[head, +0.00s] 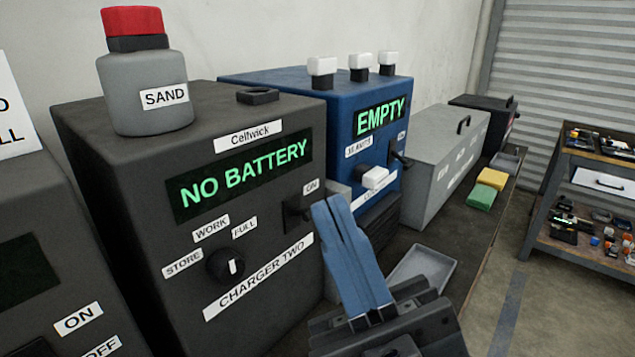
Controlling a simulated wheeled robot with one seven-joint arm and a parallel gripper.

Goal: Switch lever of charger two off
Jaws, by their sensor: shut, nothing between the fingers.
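Charger two is the dark grey box (185,130) at left centre in the head view. Its green display reads NO BATTERY, and its plate reads CHARGER TWO. Its black lever (294,212) sits on the right part of the front, just below the ON label (311,187). Part of the lever and anything below it are hidden behind my gripper, so its position is hard to tell. My gripper (332,206) has blue fingers, shut and empty, with the tips just right of the lever. I cannot tell whether they touch it.
A SAND jar (147,85) with a red cap stands on charger two. A blue machine (275,82) showing EMPTY is just behind it, with its own lever. A grey tray (422,277) lies right of my gripper. A grey case (447,150) and a shelf rack (560,190) are farther right.

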